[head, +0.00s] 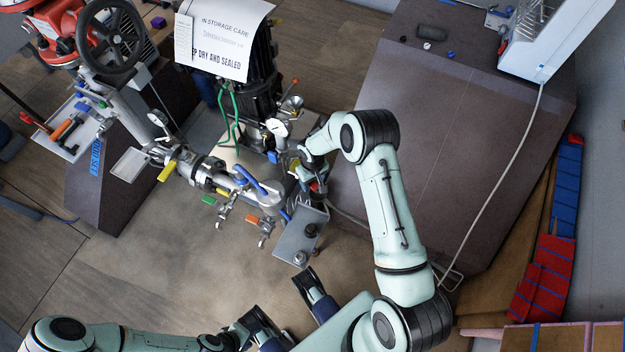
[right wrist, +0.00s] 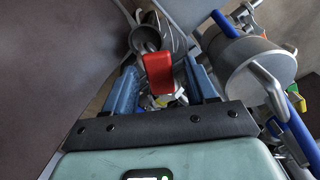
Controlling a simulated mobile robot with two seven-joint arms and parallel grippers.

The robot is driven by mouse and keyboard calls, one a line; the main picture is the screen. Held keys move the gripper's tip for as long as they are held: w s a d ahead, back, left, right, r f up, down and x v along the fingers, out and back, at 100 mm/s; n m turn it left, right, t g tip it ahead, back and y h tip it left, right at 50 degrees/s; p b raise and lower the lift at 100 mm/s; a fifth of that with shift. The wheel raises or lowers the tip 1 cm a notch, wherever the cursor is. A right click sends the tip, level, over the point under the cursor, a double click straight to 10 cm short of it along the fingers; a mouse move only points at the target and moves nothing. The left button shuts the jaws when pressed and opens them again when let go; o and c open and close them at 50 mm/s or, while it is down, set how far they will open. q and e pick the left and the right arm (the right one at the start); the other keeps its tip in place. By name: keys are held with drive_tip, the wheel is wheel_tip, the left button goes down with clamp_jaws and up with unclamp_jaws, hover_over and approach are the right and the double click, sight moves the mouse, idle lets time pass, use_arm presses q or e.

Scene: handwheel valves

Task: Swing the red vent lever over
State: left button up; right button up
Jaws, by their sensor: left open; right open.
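The red vent lever (right wrist: 158,73) shows in the right wrist view as a red block-like handle, in the gap between my right gripper's two blue fingers. My right gripper (right wrist: 163,86) is open around it, and I cannot tell whether either finger touches it. In the head view my right gripper (head: 311,176) is at the pipework, and only a small patch of the red lever (head: 316,187) shows beside it. My left gripper (head: 288,308) is open and empty near the bottom middle of the head view, apart from the pipes.
Pipework with blue lever (head: 250,181) and yellow lever (head: 167,171) handles lies left of my right gripper. A grey plate (head: 299,238) stands just below it. A dark handwheel (head: 112,42) is at top left. A large brown block (head: 450,130) fills the right. Floor at lower left is clear.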

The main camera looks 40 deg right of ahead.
drive_tip(key=shift+r+p, duration=1.9)
drive_tip(key=shift+r, duration=1.2)
drive_tip(key=shift+f, duration=0.1)
wheel_tip(320, 180, up, 14)
drive_tip(key=p, duration=0.1)
drive_tip(key=shift+f, duration=0.25)
